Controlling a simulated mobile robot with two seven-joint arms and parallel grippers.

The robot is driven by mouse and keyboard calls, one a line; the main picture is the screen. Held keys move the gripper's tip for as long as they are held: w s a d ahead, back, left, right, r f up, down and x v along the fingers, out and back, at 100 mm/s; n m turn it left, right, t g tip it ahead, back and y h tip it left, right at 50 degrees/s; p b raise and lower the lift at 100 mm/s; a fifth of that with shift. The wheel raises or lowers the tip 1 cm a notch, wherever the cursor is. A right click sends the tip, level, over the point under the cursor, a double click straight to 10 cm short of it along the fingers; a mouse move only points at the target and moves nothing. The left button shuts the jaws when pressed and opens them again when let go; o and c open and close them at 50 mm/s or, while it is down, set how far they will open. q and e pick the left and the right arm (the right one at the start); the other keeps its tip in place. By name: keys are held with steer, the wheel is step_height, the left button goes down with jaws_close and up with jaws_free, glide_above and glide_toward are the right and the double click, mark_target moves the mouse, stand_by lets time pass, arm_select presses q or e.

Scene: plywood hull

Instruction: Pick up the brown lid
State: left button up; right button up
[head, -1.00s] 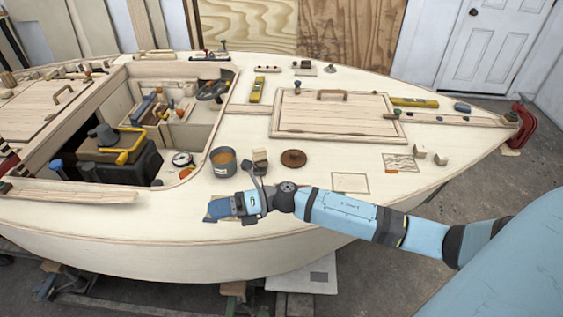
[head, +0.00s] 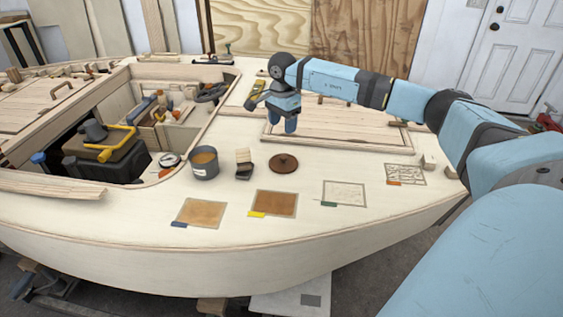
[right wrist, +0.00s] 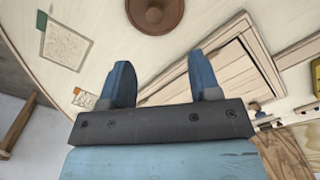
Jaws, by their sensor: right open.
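The brown lid (head: 284,163) is a round disc with a small knob in its middle. It lies flat on the pale plywood deck, right of a grey pot (head: 204,162) with orange-brown contents. The lid also shows at the top of the right wrist view (right wrist: 155,12), cut off by the frame edge. My right gripper (head: 291,124) hangs above the deck, pointing down, and appears behind the lid in the head view. In the right wrist view its two blue fingers (right wrist: 161,78) are apart with nothing between them. My left gripper is out of view.
A small wooden block on a dark base (head: 244,163) stands between the pot and the lid. Several sample patches lie along the front deck, including a brown one (head: 273,203). A wooden hatch (head: 345,134) lies behind. The open cockpit is at left.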

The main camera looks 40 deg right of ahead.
glide_above(284, 156)
steer(key=f, duration=0.4)
steer(key=w+f, duration=0.1)
steer(key=f, duration=0.1)
steer(key=shift+d+f, duration=0.1)
steer(key=shift+f, duration=0.05)
steer(key=f, duration=0.5)
steer(key=shift+s+f+b, duration=0.1)
steer(key=shift+s+b, duration=0.25)
steer(key=shift+s, duration=0.05)
steer(key=c, duration=1)
